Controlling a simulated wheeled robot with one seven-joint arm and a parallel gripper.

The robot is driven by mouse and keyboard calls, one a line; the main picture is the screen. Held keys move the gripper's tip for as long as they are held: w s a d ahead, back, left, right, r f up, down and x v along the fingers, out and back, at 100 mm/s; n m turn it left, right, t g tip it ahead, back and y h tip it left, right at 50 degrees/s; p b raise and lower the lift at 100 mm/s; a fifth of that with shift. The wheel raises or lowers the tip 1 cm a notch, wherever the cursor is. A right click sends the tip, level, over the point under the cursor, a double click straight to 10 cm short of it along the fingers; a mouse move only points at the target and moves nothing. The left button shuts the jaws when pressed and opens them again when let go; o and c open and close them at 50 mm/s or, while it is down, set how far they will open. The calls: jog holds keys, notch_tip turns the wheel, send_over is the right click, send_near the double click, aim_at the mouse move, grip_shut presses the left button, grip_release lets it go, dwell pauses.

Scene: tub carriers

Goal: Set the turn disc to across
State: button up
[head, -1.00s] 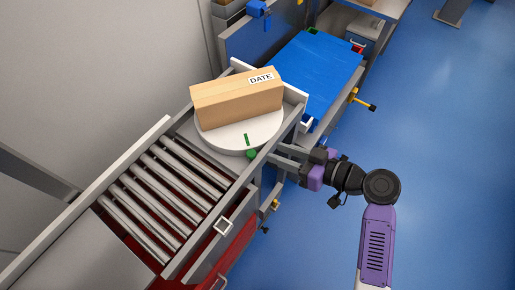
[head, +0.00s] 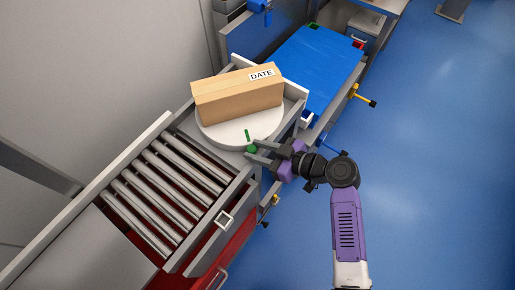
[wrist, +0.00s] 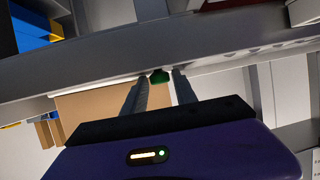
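The turn disc (head: 222,134) is a pale round plate set into the conveyor frame, with a long cardboard box (head: 235,103) labelled DATE lying on it. A green stripe (head: 247,135) marks the disc near its front rim, and a green knob (head: 251,149) sits just beyond it at the frame edge. My gripper (head: 257,152) reaches in from the right with its fingertips at the knob. In the wrist view the knob (wrist: 160,76) shows between the two spread fingers (wrist: 159,84), with gaps visible on both sides. The fingers look open and not closed on it.
A roller conveyor (head: 155,195) lies to the lower left of the disc. A blue surface (head: 312,65) continues beyond it at upper right. A yellow-and-black lever (head: 362,95) sticks out on the right side. Open blue floor (head: 430,170) lies to the right.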

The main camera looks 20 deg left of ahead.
grip_shut()
dwell(1.4)
